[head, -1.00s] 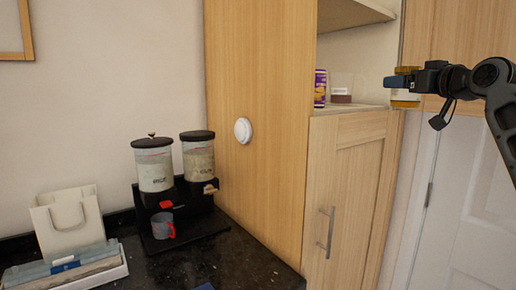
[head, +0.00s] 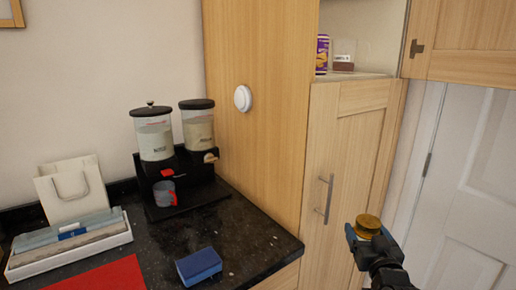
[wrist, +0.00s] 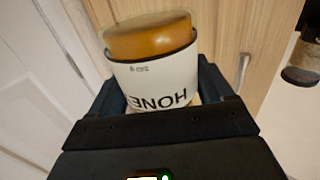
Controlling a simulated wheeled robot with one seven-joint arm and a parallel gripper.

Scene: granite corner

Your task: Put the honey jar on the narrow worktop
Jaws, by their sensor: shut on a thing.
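The honey jar (wrist: 150,75) is white with dark lettering and an amber-brown lid, and it sits between my gripper's jaws in the wrist view. In the head view its lid (head: 369,222) shows at the lower right, in front of the tall cabinet and the white door. My gripper (head: 366,236) is shut on the jar and holds it in the air, to the right of the worktop's corner. The narrow worktop (head: 250,228) is dark speckled granite along the wall at left. The jar's lower body is hidden in the head view.
On the worktop stand a twin cereal dispenser (head: 178,150) with a mug (head: 164,193), a blue sponge (head: 199,266), a red mat (head: 105,277), a white tray (head: 70,245) and a paper bag (head: 74,193). Bare granite lies near the right front corner. The tall cabinet (head: 255,110) bounds the back right.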

